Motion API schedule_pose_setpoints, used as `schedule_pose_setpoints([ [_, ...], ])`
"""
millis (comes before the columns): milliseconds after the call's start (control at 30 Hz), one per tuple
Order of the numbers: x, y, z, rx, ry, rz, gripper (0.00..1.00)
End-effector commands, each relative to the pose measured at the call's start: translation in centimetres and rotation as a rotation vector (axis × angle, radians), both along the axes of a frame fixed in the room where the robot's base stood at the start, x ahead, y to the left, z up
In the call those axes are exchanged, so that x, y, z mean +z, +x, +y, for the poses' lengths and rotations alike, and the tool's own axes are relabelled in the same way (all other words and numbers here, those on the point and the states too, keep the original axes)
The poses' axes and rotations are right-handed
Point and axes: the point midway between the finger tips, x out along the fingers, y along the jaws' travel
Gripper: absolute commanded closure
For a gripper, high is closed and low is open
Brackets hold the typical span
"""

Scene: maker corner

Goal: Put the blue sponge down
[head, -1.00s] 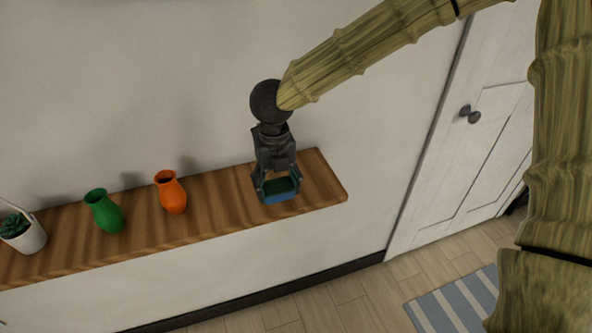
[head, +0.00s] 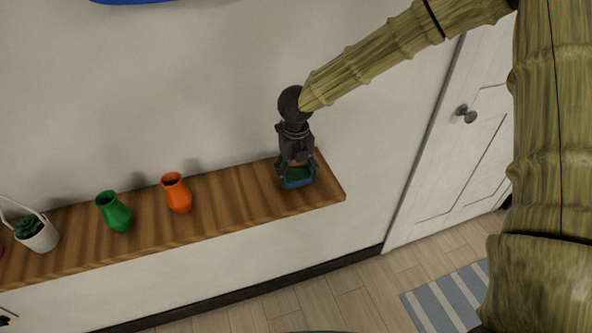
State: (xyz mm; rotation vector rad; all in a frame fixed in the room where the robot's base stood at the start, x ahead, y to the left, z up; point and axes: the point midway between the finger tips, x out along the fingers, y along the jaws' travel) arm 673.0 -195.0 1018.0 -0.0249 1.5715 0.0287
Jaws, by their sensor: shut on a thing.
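The blue sponge (head: 299,183) has a dark green top and is at the right end of the wooden shelf (head: 238,208) in the head view. My gripper (head: 297,173) points down and is shut on the sponge, with a finger on each side of it. The sponge is at or just above the shelf surface; I cannot tell whether it touches. The gripper hides part of its top.
An orange vase (head: 177,194), a green vase (head: 115,212) and a white pot with a succulent (head: 38,236) stand on the shelf to the left. The shelf is bare between the orange vase and the sponge. A white door (head: 470,150) is at the right.

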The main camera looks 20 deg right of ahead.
Motion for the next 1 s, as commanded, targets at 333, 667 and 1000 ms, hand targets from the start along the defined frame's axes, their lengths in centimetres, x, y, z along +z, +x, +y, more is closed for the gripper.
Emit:
schedule_pose_setpoints([
  [333, -0.57, 0.0, 0.03, 0.0, 0.0, -0.001, 0.6],
  [667, -0.76, 0.0, 0.04, 0.0, 0.0, -0.001, 0.13],
  [1000, -0.36, 0.03, 0.04, 0.0, 0.0, -0.002, 0.13],
])
